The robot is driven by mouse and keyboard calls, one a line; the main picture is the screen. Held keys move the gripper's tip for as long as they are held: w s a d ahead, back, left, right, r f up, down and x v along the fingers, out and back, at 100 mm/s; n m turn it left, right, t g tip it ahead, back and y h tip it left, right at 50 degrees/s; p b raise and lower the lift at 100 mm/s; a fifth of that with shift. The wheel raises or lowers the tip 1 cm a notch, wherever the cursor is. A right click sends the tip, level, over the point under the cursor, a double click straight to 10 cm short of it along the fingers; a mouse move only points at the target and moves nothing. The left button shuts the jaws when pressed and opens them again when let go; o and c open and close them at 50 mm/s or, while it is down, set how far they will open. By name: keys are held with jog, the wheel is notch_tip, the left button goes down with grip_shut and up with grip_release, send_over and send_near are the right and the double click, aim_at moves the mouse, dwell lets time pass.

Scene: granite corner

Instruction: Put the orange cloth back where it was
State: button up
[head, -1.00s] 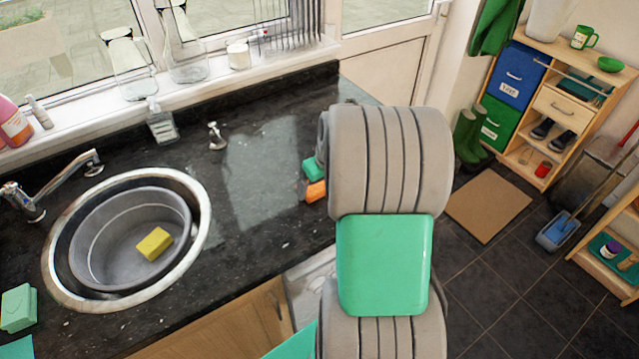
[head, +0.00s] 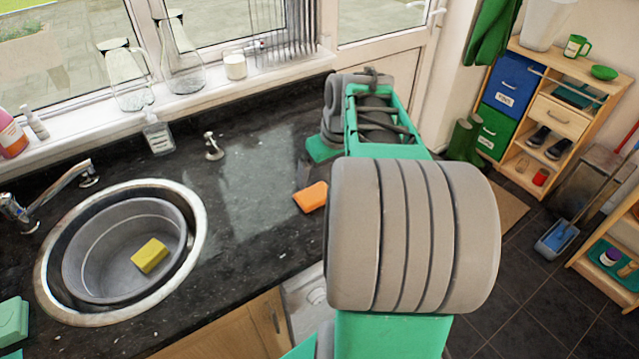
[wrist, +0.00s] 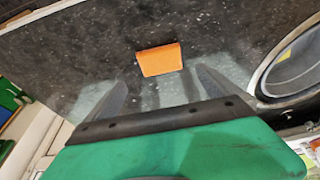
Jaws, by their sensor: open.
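The orange cloth (head: 311,197) is a small folded block lying on the dark granite worktop, right of the sink. It also shows in the wrist view (wrist: 160,60), flat on the stone just beyond the fingertips. My gripper (wrist: 160,97) is open and empty, with one finger on each side of the picture and the cloth between and ahead of them. In the head view my arm hides most of the gripper; a dark finger (head: 303,174) shows just behind the cloth.
A round sink (head: 195,235) holds a grey basin (head: 85,250) with a yellow sponge (head: 150,255) in it. A soap bottle (head: 158,134) and a small metal fitting (head: 213,147) stand behind. Glass carafes (head: 125,80) line the sill. The worktop between sink and cloth is clear.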

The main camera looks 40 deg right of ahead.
jog(key=s+a, duration=0.3)
jog(key=a, duration=0.8)
jog(key=s+a, duration=0.4)
jog(key=a, duration=0.7)
jog(key=shift+s+a+f+n, duration=0.15)
jog(key=shift+s+a+n, duration=0.15)
jog(key=shift+n, duration=0.1)
